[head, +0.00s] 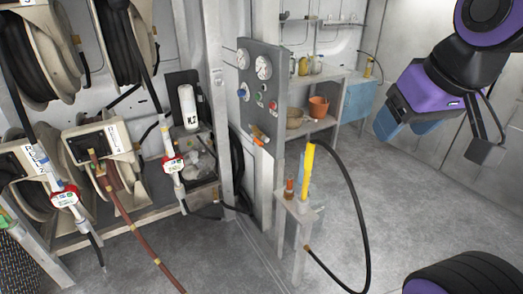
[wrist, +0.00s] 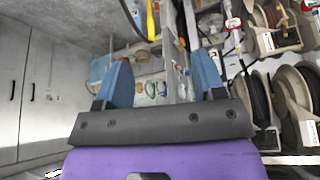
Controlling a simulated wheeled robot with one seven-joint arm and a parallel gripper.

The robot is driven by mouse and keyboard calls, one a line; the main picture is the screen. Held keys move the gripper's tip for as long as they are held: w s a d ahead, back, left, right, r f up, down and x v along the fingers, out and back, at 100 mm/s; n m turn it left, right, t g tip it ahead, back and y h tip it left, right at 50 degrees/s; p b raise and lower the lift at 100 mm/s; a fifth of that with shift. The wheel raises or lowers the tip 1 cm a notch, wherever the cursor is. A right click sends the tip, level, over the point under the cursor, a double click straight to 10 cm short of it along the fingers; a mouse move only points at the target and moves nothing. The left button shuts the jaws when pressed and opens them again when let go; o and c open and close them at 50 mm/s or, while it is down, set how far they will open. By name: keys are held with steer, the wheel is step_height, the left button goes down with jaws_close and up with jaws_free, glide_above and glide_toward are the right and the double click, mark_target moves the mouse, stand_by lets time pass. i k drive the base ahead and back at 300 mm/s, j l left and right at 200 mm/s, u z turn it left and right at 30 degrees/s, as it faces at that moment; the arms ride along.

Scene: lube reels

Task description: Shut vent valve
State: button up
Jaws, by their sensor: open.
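A grey control panel (head: 262,85) stands upright on a post in the middle of the head view, with two round gauges, a blue knob (head: 243,92) and small red and green buttons. Low on the panel is a fitting with an orange-tipped handle (head: 259,139). No readable label shows which part is the vent valve. My gripper (head: 391,122) is at the right of the head view, well apart from the panel and touching nothing. In the wrist view, my gripper (wrist: 165,78) has two blue fingers spread apart with nothing between them.
A yellow-handled nozzle (head: 308,160) with a looping black hose stands on a post before the panel. Hose reels (head: 35,55) fill the left. A shelf (head: 335,85) holds bottles and pots behind. The grey floor (head: 400,210) at right is mostly clear.

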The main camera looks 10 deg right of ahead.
mark_target(256, 139)
steer(key=i, duration=0.35)
steer(key=i+j+z, duration=0.1)
steer(key=z, duration=0.25)
steer(key=j+z, duration=0.15)
steer(key=z, duration=0.2)
steer(key=i+j+z, duration=0.15)
steer(key=z, duration=0.2)
steer(key=i+j+z, duration=0.15)
steer(key=j+z, duration=0.2)
steer(key=j, duration=0.9)
steer(key=j+z, duration=0.3)
steer(key=j, duration=1.75)
steer(key=k+j+u, duration=0.35)
steer(key=l, duration=0.1)
